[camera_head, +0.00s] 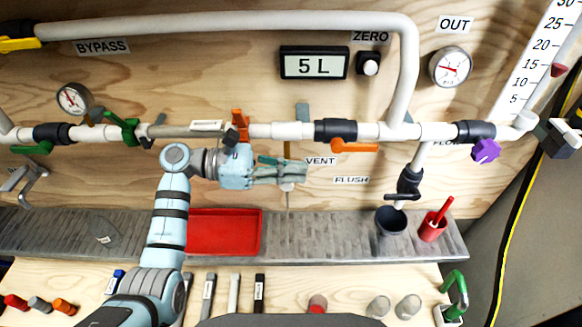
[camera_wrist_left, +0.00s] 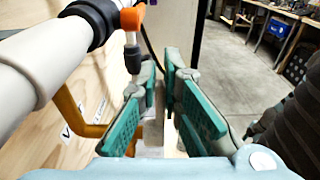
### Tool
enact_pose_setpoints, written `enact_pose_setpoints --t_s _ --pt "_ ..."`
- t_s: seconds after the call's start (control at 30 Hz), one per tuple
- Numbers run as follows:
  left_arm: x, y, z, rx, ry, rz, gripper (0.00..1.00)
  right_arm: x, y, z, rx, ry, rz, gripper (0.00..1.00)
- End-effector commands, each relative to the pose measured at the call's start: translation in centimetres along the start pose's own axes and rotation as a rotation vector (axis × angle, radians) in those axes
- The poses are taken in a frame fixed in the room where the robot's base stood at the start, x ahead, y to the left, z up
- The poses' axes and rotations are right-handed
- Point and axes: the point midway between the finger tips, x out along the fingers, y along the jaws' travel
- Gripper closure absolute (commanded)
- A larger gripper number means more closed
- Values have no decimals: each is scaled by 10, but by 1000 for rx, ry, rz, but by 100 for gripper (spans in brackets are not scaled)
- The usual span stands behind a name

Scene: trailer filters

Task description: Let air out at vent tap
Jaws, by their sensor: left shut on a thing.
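The vent tap hangs under the white pipe beside the VENT label (camera_head: 321,161); its brass-coloured stem (camera_head: 287,150) shows just above my left gripper (camera_head: 290,171). In the left wrist view a bent brass-coloured tube (camera_wrist_left: 84,128) runs behind the left finger. My left gripper's teal fingers (camera_wrist_left: 165,110) are shut on the vent tap, with a grey part between them. The fingers hide most of the tap's handle. A thin pale vertical line (camera_head: 288,200) shows below the gripper. My right gripper is not in view.
An orange-handled valve (camera_head: 354,146) sits right of my gripper, and an orange upright handle (camera_head: 239,122) sits left. A red tray (camera_head: 223,246) lies below on the grey shelf (camera_head: 325,240). The display (camera_head: 314,63) reads 5 L. A dark cup (camera_head: 390,222) stands at right.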

Motion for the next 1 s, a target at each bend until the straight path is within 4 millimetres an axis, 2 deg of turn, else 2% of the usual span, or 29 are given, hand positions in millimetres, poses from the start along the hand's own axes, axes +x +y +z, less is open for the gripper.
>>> enact_pose_setpoints --t_s 0.6,1.0 --pt "22 0 -6 5 418 2 100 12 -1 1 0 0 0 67" --pt "26 0 -9 2 524 1 100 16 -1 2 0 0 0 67"
